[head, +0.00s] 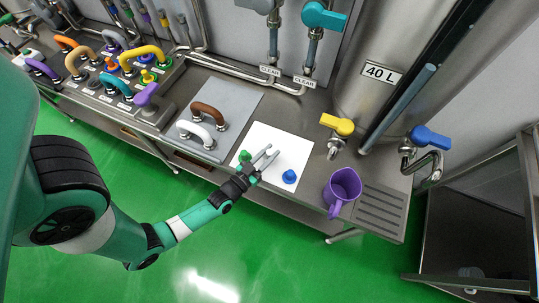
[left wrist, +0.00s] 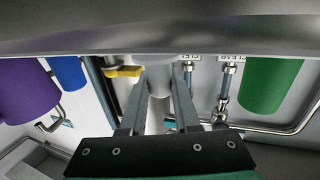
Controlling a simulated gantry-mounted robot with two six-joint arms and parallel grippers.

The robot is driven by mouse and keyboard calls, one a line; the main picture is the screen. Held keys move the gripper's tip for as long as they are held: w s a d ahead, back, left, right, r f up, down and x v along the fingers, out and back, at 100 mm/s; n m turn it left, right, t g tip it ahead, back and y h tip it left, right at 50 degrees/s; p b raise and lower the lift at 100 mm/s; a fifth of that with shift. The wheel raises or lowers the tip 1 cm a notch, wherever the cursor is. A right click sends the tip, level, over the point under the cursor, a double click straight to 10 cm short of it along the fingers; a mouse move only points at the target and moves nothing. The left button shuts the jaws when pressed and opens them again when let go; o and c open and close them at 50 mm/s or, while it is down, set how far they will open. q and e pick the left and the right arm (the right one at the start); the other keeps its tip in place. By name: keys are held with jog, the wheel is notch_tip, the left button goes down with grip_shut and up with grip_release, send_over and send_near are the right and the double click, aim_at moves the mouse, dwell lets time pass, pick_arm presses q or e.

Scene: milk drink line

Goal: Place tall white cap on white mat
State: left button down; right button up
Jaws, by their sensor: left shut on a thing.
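The white mat (head: 262,136) lies on the steel counter in the head view. My left gripper (head: 268,155) reaches over it, between a green cap (head: 245,156) at its left and a blue cap (head: 289,176) at its right. In the left wrist view my left gripper (left wrist: 160,68) is shut on a white cylindrical piece, the tall white cap (left wrist: 158,103), between its fingers. In the head view the cap is hard to make out against the mat. Whether it touches the mat I cannot tell. My right gripper is out of view.
A purple jug (head: 343,188) stands right of the mat, near the steel tank (head: 392,50) and its yellow-handled tap (head: 338,125). Several coloured handles stand further left.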

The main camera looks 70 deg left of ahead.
pick_arm(q)
jog(key=shift+f, duration=0.85)
jog(key=shift+r, duration=0.1)
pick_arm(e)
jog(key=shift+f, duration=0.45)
pick_arm(q)
jog(key=shift+f+b, duration=0.35)
jog(key=c, duration=0.6)
grip_release()
jog(key=shift+r, duration=0.1)
jog(key=shift+c, duration=0.2)
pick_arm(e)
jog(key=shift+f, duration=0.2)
